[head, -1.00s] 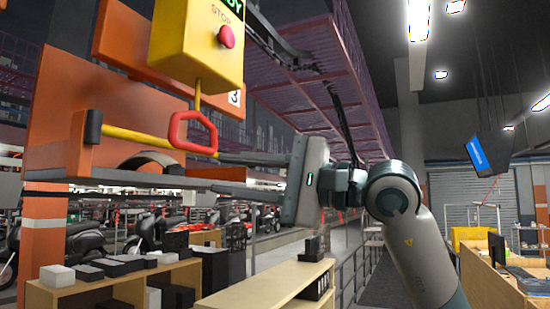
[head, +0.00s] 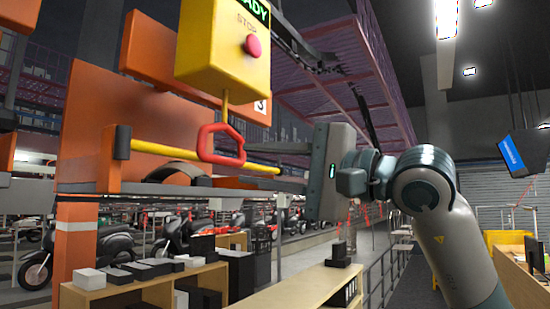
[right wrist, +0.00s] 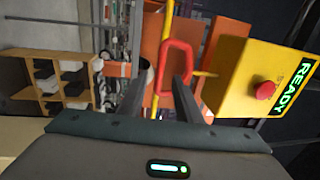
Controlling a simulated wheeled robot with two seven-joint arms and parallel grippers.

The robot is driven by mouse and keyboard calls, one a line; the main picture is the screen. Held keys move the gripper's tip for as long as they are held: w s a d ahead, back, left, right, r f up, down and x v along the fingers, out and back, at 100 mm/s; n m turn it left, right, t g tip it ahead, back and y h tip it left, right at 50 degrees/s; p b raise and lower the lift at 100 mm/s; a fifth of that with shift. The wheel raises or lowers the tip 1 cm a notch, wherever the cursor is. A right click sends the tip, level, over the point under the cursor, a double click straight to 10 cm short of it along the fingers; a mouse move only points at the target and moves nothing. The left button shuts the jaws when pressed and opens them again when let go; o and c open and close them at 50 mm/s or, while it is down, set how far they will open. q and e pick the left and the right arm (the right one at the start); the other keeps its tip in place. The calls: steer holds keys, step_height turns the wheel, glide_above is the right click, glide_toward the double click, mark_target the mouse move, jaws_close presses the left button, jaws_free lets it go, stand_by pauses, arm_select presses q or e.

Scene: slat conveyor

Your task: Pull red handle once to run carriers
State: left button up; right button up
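The red handle (head: 221,146), a rounded loop, hangs on a yellow rod below a yellow control box (head: 222,45). The box has a green READY display and a pink-red STOP button (head: 254,45). My right gripper (head: 238,167) comes in from the right, its two dark fingers pointing left near the handle. In the right wrist view the fingers (right wrist: 160,80) are apart with a gap between them. The handle (right wrist: 174,66) shows just beyond the tip of the right-hand finger, and I see no grip on it. My left gripper is not in view.
A yellow bar (head: 165,147) runs behind the handle, with orange panels (head: 165,100) around it. A wooden shelf (head: 150,285) with black and white boxes stands below. Motorbikes (head: 65,248) are behind. A railing (head: 380,285) is at lower right.

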mark_target(226, 162)
steer(key=x, duration=0.6)
steer(key=shift+w+a+p, duration=0.15)
steer(key=shift+a+p, duration=0.1)
steer(key=shift+p, duration=0.15)
jaws_close()
